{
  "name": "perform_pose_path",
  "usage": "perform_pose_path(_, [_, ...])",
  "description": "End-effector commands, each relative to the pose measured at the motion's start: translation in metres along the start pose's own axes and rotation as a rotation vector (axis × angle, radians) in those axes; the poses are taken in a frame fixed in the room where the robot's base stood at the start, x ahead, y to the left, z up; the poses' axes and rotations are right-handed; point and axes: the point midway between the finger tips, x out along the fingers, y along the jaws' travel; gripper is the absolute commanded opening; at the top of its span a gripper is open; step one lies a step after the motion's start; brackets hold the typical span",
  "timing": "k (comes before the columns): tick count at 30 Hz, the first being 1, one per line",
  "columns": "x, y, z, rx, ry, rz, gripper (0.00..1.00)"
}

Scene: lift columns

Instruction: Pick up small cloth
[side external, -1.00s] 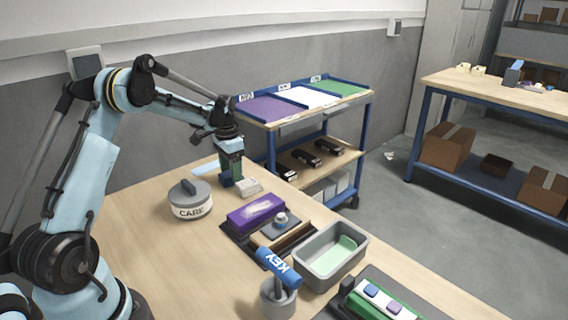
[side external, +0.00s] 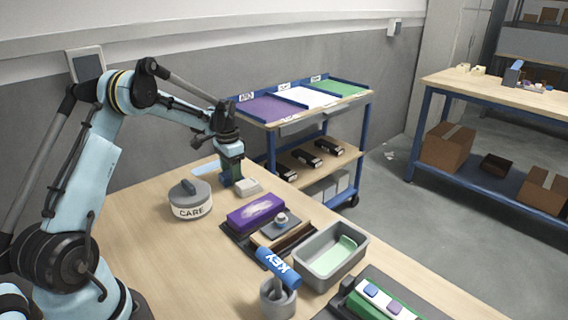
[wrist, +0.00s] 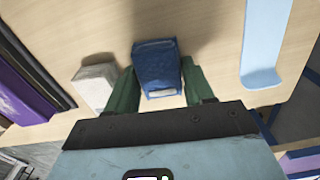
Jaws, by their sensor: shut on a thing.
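A small blue folded piece (wrist: 157,66), which looks like the small cloth, sits between the two green fingers of my gripper (wrist: 160,84). The gripper is shut on it, and its near edge shows a pale strip. In the side external view my gripper (side external: 231,178) points down at the far edge of the wooden table, behind the round CARE pot. There the fingers mostly hide the blue piece. I cannot tell whether it is clear of the tabletop.
A whitish block (wrist: 95,83) lies close beside the fingers. A light blue strip (wrist: 264,45) lies across from it. The CARE pot (side external: 189,199), purple block (side external: 256,211), KEY cylinder (side external: 278,267) and grey tray (side external: 358,257) with a pale green piece stand nearer. The table's left front is bare.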

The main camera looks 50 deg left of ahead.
Motion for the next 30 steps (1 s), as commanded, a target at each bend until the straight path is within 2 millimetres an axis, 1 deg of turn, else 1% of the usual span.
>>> perform_pose_path(5, [-0.011, 0.0, 0.0, 0.0, 0.0, 0.0, 0.23])
perform_pose_path(8, [-0.025, 0.0, 0.0, 0.0, 0.0, 0.0, 0.23])
perform_pose_path(11, [-0.044, 0.001, 0.0, 0.001, 0.0, 0.0, 0.23])
perform_pose_path(12, [-0.048, 0.013, -0.002, 0.005, 0.0, 0.0, 0.23])
perform_pose_path(15, [-0.061, 0.036, -0.004, 0.006, 0.0, 0.0, 0.23])
perform_pose_path(21, [-0.086, 0.077, -0.008, 0.005, 0.0, 0.0, 0.23])
perform_pose_path(25, [-0.098, 0.098, -0.009, 0.003, 0.0, 0.0, 0.23])
perform_pose_path(30, [-0.107, 0.112, -0.011, 0.001, 0.0, 0.0, 0.23])
